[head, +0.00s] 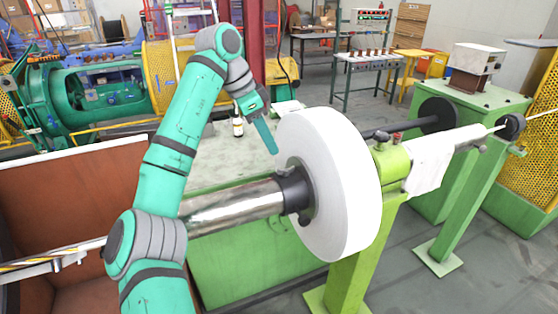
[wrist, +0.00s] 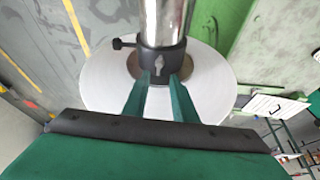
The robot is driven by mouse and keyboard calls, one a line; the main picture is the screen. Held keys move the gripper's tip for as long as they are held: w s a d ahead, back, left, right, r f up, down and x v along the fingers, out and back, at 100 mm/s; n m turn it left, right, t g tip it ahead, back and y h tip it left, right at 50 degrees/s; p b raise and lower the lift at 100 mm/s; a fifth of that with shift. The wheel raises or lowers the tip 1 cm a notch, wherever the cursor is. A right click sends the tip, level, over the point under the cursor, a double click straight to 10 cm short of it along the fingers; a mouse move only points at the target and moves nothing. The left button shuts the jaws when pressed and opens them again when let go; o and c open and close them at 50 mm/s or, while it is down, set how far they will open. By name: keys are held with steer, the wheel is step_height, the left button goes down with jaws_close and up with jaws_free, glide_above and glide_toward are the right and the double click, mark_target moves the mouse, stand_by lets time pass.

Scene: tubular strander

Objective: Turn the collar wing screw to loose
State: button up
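A dark collar (head: 293,192) sits on a polished metal shaft (head: 235,206), against the hub of a large white roll (head: 350,185). In the wrist view the collar (wrist: 174,58) carries a small grey wing screw (wrist: 158,64) on the side facing me, its wing roughly in line with the shaft. A black knob (wrist: 123,43) sticks out at the collar's left. My gripper (head: 274,150) hangs above the collar, pointing down at it. In the wrist view its two green fingers (wrist: 160,80) are apart with nothing between them, the tips just short of the wing screw.
The white roll stands close beside my gripper. A green post (head: 365,240) holds the shaft line on the right. A brown-walled bin (head: 70,190) is at the left. Open floor is at the lower right.

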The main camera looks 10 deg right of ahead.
mark_target(280, 168)
steer(key=x, duration=0.8)
steer(key=shift+d+f, duration=0.1)
steer(key=shift+f, duration=0.2)
jaws_close()
